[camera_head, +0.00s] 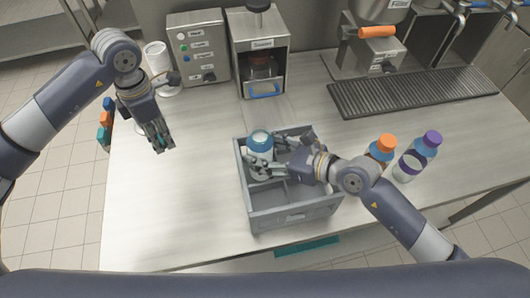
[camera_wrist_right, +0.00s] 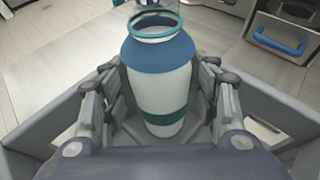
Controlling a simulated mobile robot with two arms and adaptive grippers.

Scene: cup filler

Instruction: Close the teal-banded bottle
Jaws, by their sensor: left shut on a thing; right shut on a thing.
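The teal-banded bottle (camera_head: 260,139) stands upright in the grey crate (camera_head: 298,215), in its far left part. In the right wrist view the bottle (camera_wrist_right: 160,90) has a white body, a blue shoulder, a teal band low down and a teal ring around an open-looking mouth. My right gripper (camera_head: 265,160) is shut on its body, with a finger on either side. My left gripper (camera_head: 163,143) is over the table, left of the crate and apart from the bottle. It is shut on a small teal thing, mostly hidden between the fingers, perhaps a cap.
An orange-capped bottle (camera_head: 383,147) and a purple-capped bottle (camera_head: 417,156) stand right of the crate, near my right arm. A control box (camera_head: 199,48) and a dispenser (camera_head: 259,50) stand behind. A ribbed drip tray (camera_head: 415,92) lies at the back right.

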